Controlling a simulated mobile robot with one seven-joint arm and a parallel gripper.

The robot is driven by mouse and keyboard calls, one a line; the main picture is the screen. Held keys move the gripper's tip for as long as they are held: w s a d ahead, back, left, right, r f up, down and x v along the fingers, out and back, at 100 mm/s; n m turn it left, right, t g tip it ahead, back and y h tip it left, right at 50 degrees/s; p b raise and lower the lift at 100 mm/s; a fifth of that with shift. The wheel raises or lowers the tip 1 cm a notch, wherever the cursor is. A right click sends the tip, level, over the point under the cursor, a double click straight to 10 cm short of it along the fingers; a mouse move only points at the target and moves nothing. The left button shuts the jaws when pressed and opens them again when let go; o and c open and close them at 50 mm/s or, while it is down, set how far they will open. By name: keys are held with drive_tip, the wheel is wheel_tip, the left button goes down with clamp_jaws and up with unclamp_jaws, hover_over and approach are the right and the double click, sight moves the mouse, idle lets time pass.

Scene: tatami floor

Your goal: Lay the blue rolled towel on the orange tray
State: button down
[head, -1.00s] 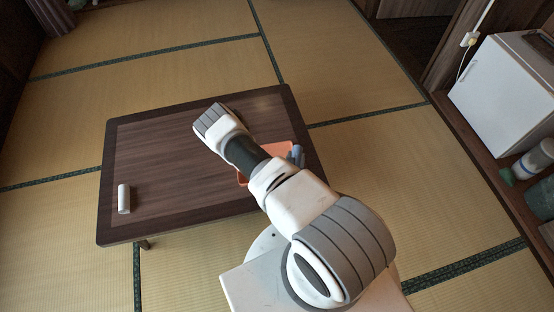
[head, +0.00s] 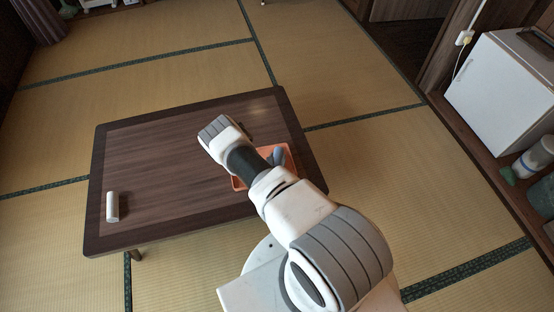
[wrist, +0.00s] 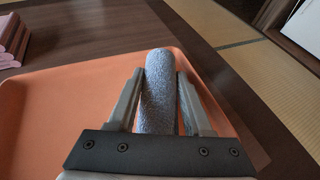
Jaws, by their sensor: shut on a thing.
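The blue rolled towel (wrist: 159,95) is between the two fingers of my gripper (wrist: 158,88) in the wrist view, with its far end reaching past the fingertips. The orange tray (wrist: 55,105) lies under the towel and gripper. I cannot tell whether the towel touches the tray. In the head view, the tray (head: 291,162) is on the right part of the low table, partly hidden behind my arm. A bit of the blue towel (head: 279,156) shows over it. My fingers are hidden there by my arm.
The dark wooden table (head: 165,160) has free room at its middle and left. A reddish folded stack (wrist: 12,40) lies beyond the tray. A white fridge (head: 503,90) stands far right.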

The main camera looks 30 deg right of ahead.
drive_tip(key=shift+f, duration=0.15)
drive_tip(key=shift+c, duration=1.6)
unclamp_jaws()
